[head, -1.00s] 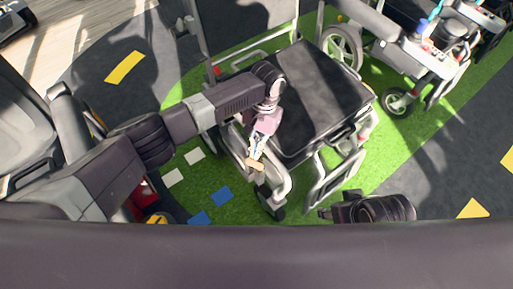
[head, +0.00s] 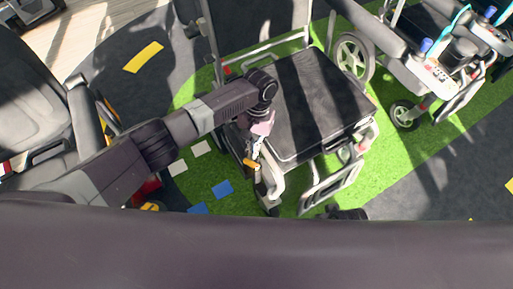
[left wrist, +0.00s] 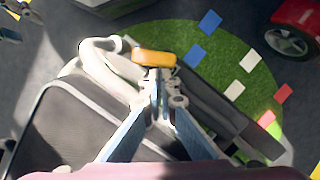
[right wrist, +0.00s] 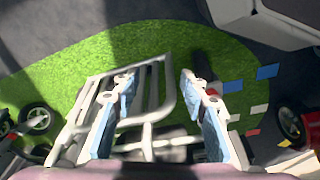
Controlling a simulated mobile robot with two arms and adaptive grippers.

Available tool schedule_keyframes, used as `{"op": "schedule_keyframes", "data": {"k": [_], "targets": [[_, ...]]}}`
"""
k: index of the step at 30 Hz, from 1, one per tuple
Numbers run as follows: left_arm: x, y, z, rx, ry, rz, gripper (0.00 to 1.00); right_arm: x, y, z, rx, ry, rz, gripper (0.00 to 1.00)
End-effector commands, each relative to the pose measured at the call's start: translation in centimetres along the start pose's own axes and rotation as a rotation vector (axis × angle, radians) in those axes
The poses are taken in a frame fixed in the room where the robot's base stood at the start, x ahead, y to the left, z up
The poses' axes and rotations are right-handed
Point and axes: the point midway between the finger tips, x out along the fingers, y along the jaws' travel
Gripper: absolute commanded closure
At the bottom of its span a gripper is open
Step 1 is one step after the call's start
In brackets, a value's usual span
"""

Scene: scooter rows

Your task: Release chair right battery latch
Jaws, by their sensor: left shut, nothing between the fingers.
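The wheelchair (head: 310,98) has a dark seat and pale tube frame, standing on a green patch. A small orange block, which looks like the latch (head: 250,163), is at the chair's front left side in the head view. It also shows in the left wrist view (left wrist: 154,58). My left gripper (head: 255,155) is shut and empty, its fingertips (left wrist: 158,82) right at the block; I cannot tell whether they touch. My right gripper (right wrist: 155,88) is open and empty in the right wrist view, over the chair's footrest frame (right wrist: 150,115). The battery cannot be made out.
A grey seat with armrest (head: 35,90) stands at the left. A scooter (head: 440,65) with blue-tipped controls and small wheels is at the upper right. Blue (head: 222,190) and white tiles lie on the green patch. Dark floor at the lower right is clear.

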Motion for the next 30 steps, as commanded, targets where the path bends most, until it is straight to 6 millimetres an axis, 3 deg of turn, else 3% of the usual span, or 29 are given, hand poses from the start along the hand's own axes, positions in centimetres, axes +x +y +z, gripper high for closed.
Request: {"op": "schedule_keyframes", "data": {"k": [17, 30], "targets": [[0.1, -0.1, 0.1, -0.011, -0.001, 0.002, 1.00, 0.8, -0.1, 0.4, -0.001, -0.003, -0.001, 0.60], [-0.1, 1.1, -0.6, -0.010, 0.000, 0.002, 1.00, -0.8, -0.1, -0.4, 0.001, 0.004, -0.002, 0.60]]}}
